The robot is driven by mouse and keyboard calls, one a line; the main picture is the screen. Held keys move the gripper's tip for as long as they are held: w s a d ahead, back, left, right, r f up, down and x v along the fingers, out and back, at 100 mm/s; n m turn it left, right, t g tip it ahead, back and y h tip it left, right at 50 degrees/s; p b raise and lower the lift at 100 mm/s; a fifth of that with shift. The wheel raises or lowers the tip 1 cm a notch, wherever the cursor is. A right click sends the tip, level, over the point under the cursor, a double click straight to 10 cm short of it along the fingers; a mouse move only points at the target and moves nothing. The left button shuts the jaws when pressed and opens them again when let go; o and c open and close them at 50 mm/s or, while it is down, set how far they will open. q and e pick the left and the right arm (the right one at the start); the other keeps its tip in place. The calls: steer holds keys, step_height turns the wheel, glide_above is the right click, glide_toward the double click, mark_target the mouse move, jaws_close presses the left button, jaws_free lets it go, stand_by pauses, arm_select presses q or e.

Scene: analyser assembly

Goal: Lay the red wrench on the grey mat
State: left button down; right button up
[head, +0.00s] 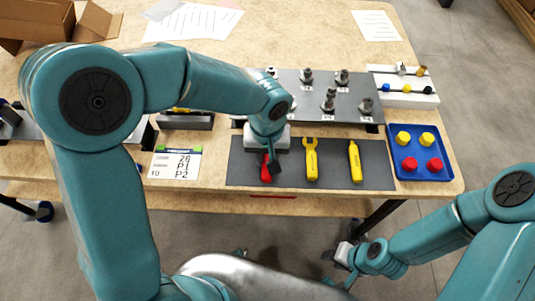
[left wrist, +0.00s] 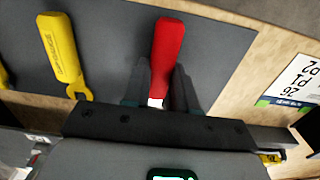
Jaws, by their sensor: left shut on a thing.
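The red wrench (head: 266,172) is over the left part of the grey mat (head: 240,166); its handle points to the front edge. My left gripper (head: 270,158) comes down over it and hides its far end. In the left wrist view the red handle (left wrist: 168,45) sticks out from between the fingers of my left gripper (left wrist: 160,92), which is shut on it. I cannot tell whether the wrench touches the mat (left wrist: 225,45). My right gripper (head: 342,258) is low, off the table's front; its fingers are too small to read.
A yellow wrench (head: 311,160) and another yellow tool (head: 355,162) lie to the right on the mat. Behind is a grey plate (head: 310,105) with several metal fittings. A blue tray (head: 420,178) stands at right, a label card (head: 175,163) at left.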

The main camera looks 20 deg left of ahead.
arm_select(q)
steer(key=shift+f+b, duration=0.45)
steer(key=shift+b, duration=0.05)
steer(key=c, duration=0.8)
jaws_free()
steer(key=shift+r, duration=0.15)
step_height(320, 180, up, 16)
steer(key=shift+s+r+p, duration=0.1)
steer(key=shift+p, duration=1.1)
